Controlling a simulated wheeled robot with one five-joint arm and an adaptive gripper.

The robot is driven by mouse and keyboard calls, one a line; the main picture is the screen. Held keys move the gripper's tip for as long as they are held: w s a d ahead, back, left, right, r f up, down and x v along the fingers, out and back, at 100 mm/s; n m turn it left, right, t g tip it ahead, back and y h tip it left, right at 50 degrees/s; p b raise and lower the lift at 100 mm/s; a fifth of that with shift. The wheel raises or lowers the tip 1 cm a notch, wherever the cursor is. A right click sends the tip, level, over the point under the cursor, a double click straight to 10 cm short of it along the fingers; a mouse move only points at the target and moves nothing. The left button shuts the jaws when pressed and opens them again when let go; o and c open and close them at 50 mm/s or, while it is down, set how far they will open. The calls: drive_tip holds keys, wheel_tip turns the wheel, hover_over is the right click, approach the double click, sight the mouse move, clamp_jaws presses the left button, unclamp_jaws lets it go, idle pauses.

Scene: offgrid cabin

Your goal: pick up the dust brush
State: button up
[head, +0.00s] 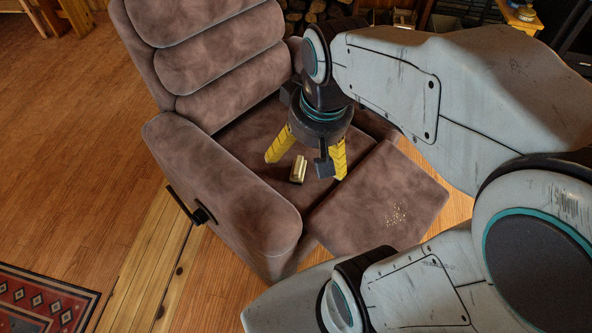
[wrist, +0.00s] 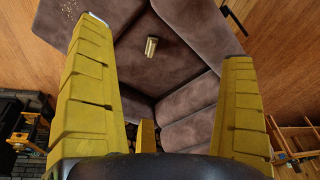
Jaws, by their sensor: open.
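The dust brush (head: 299,170) is a small block, tan and cream with a dark side, lying on the seat of a brown recliner (head: 222,205). In the wrist view the brush (wrist: 152,46) is small, between the fingertips but farther off, on the bare seat. My gripper (head: 306,166) is open and points down over the seat. Its yellow fingers stand either side of the brush in the head view, and it also shows in the wrist view (wrist: 165,40). Nothing is between the fingers, and the brush appears untouched below them.
The recliner's padded left armrest (head: 215,180) and backrest (head: 220,50) rise around the seat. Pale crumbs (head: 396,214) lie on the footrest. A side lever (head: 200,214) sticks out at left. A patterned rug (head: 45,300) lies lower left, with open wooden floor beyond. Firewood (head: 312,14) is stacked behind.

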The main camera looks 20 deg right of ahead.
drive_tip(key=w+d+f+m+b, duration=0.25)
drive_tip(key=w+f+b, duration=0.45)
drive_tip(key=w+f, duration=0.4)
drive_tip(key=m+g+b, duration=0.3)
drive_tip(key=b, duration=1.1)
hover_over(301, 172)
drive_tip(key=w, duration=0.2)
drive_tip(key=f, duration=3.4)
drive_tip(key=shift+s+d, duration=0.1)
drive_tip(key=shift+s, duration=0.15)
drive_tip(key=shift+d+f+b, duration=0.15)
drive_tip(key=shift+f+b, duration=0.55)
drive_tip(key=shift+f, duration=1.2)
drive_tip(key=shift+d+f+b, duration=0.1)
drive_tip(key=shift+f+b, duration=0.6)
drive_tip(key=shift+f, duration=1.2)
drive_tip(key=shift+c, duration=0.2)
drive_tip(key=c, duration=1.3)
drive_tip(key=shift+r, duration=0.1)
